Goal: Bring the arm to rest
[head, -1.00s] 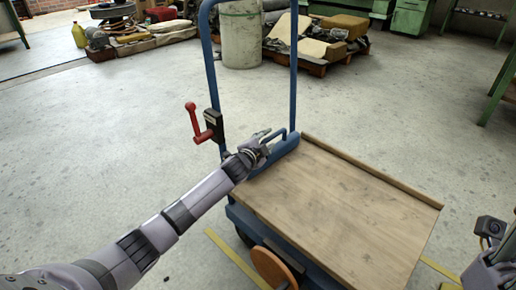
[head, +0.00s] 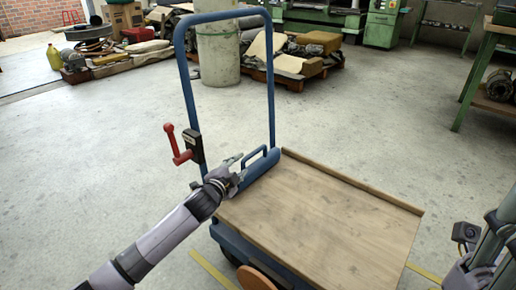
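My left gripper (head: 240,164) is at the left end of the cart's wooden deck, just left of the small blue handle (head: 262,160) at the foot of the upright frame. Its fingers look spread, with nothing seen between them; whether they touch the handle I cannot tell. My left arm is stretched out from the lower left. Part of my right arm shows at the lower right edge; its fingertips cannot be made out. The cart has a wooden deck (head: 325,210) with nothing on it and a blue upright frame (head: 271,85).
A grey barrel (head: 218,55), a loaded pallet (head: 296,68) and green machines (head: 384,22) stand behind. A green bench (head: 490,65) is at right. The floor left of the cart is clear.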

